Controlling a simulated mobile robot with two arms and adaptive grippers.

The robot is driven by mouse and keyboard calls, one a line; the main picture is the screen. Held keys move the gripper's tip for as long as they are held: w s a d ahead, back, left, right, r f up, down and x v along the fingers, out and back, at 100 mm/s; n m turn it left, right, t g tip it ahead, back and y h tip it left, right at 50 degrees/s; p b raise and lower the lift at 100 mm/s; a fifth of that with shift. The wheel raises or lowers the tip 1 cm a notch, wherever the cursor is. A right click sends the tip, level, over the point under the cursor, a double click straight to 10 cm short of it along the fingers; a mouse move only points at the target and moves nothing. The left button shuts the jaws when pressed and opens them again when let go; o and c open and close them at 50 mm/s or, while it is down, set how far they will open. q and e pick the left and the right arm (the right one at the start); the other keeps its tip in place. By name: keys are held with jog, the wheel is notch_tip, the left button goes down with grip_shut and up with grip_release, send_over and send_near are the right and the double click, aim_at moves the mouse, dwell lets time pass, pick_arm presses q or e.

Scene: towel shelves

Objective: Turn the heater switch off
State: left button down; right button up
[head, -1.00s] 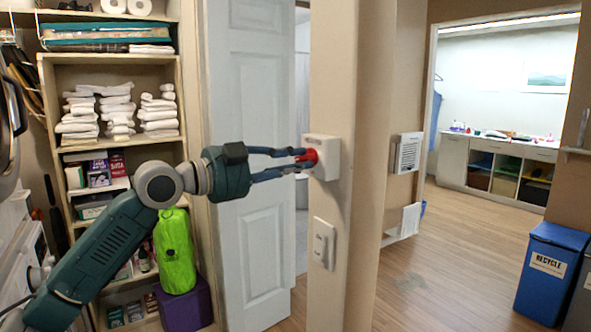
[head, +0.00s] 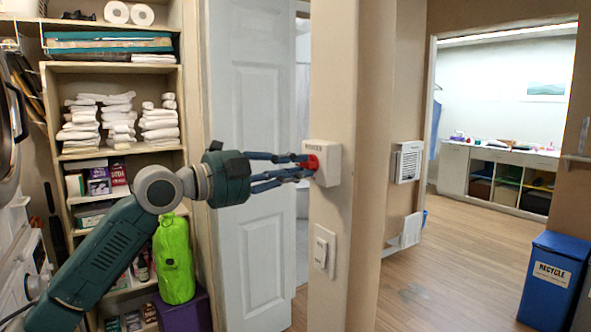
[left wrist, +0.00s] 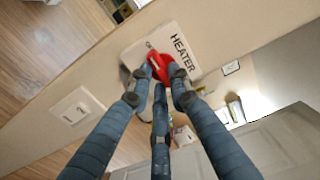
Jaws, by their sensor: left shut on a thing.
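The heater switch is a white box (head: 331,163) on the face of the beige wall post, with a red knob (head: 316,157) on its left side. In the left wrist view the box reads HEATER (left wrist: 190,40), and the red knob (left wrist: 157,67) sits between my fingertips. My left gripper (head: 311,164) reaches in from the left with its blue-grey fingers shut on the red knob. The fingers partly cover the knob, so its exact setting is hard to tell. My right gripper is not in view.
A white light switch plate (head: 325,250) is below the box on the same post. A white door (head: 250,150) stands behind my arm. Shelves with folded towels (head: 100,125) are at left. A blue recycle bin (head: 552,278) stands at right, with open floor before it.

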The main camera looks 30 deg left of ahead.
pick_arm(q)
jog(key=c, duration=1.6)
grip_release()
jog(key=shift+s+f, duration=0.1)
jog(key=v, duration=1.1)
jog(key=shift+s+a, duration=0.15)
jog(key=shift+s, duration=0.25)
